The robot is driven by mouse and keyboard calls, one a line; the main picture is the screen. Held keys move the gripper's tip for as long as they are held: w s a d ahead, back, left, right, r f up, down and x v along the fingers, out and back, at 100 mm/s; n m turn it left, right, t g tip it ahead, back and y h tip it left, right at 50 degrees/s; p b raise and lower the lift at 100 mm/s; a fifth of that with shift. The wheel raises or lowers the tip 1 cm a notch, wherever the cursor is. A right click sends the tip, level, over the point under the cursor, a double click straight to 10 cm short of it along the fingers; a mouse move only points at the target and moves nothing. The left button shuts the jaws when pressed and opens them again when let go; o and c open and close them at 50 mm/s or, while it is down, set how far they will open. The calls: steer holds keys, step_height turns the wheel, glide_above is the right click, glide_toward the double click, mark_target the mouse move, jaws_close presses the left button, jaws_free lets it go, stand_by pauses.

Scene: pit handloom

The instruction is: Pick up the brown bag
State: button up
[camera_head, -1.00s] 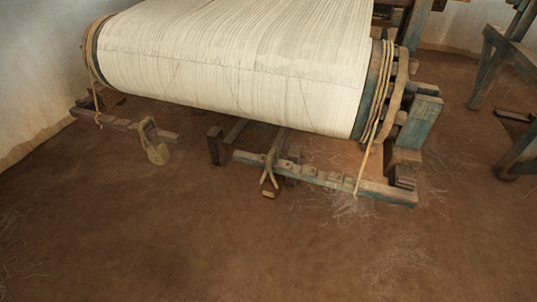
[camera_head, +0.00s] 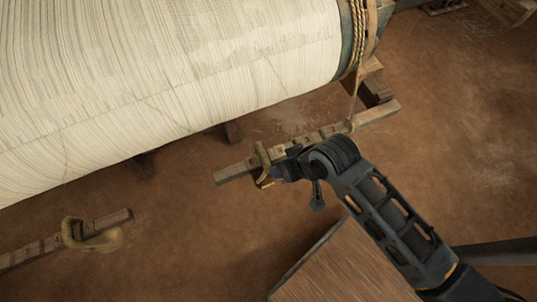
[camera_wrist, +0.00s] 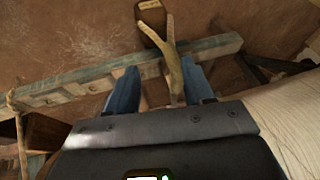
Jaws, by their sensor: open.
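A tan-brown bag-like bundle (camera_head: 98,240) hangs by a loop from a notched wooden bar at the lower left of the head view. A second hanging piece, a tan strap (camera_head: 263,158) with a small brown block (camera_wrist: 150,12), hangs from another bar; I cannot tell which one is the brown bag. My gripper (camera_head: 279,172) is at this second bar, close beside the strap. In the wrist view its two blue fingers (camera_wrist: 158,92) are apart, with the strap reaching down between them, near the right finger. I cannot tell whether they touch it.
The notched wooden bar (camera_head: 235,170) crosses just in front of my fingers. The large cloth roll (camera_head: 190,70) of the loom lies close above it. A rope (camera_head: 354,95) runs down to the bar's right part.

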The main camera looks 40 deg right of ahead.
mark_target(261, 148)
steer(key=w+r+g, duration=0.1)
steer(key=w, duration=0.1)
steer(key=w+r+g, duration=0.1)
steer(key=w, duration=0.2)
steer(key=w+r+g+y, duration=0.1)
steer(key=w, duration=0.2)
steer(key=shift+d+m+g+p, duration=0.3)
steer(key=shift+d+p, duration=0.05)
steer(key=shift+p, duration=0.05)
steer(key=shift+g, duration=0.4)
steer(key=shift+w+a+f, duration=0.2)
steer(key=shift+f, duration=0.95)
steer(key=shift+w+a+f, duration=0.15)
steer(key=shift+w+f, duration=0.05)
steer(key=shift+f, duration=1)
steer(key=shift+w+a+f, duration=0.2)
steer(key=shift+f, duration=0.95)
steer(key=shift+c, duration=0.5)
jaws_close()
steer(key=shift+w+r, duration=0.1)
steer(key=shift+r, duration=0.05)
